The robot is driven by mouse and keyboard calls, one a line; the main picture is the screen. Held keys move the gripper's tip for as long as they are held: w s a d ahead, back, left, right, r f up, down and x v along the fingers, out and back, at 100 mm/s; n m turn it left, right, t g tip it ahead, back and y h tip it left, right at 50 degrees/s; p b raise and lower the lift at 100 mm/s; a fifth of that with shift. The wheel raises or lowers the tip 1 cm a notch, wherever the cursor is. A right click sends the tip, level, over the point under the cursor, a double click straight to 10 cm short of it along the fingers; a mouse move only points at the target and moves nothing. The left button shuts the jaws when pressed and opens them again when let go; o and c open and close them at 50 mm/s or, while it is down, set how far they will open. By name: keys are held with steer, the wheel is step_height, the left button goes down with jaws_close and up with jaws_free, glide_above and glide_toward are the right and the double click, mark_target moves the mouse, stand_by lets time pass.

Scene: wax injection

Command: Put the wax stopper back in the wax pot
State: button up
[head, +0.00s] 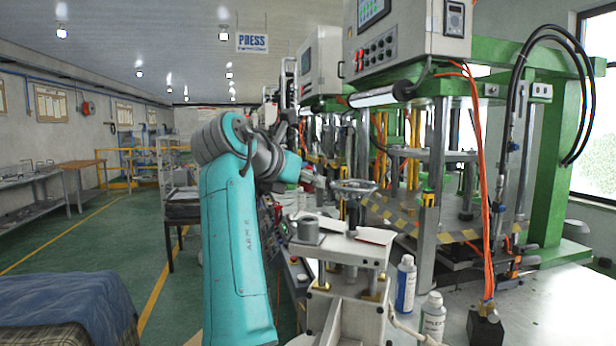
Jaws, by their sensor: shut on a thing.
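My teal arm (236,240) rises in the head view, left of the machine bench, and bends over at a grey joint toward the bench. A short grey cylinder (307,229) stands upright on a dark plate at the left end of the bench top. It may be the wax pot, but I cannot tell for sure. I cannot make out the wax stopper.
White bottles (405,284) and (433,318) stand on the table at the right. The green press (545,170) with orange hoses fills the right side. A covered surface (65,308) lies lower left; green floor is open beyond.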

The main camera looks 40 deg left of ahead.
steer(key=shift+f, duration=2.35)
steer(key=shift+f, duration=1)
steer(key=o, duration=1.1)
steer(key=shift+c, duration=0.2)
steer(key=shift+s, duration=0.15)
steer(key=v, duration=1.1)
steer(key=shift+s+r, duration=0.25)
steer(key=shift+s, duration=0.1)
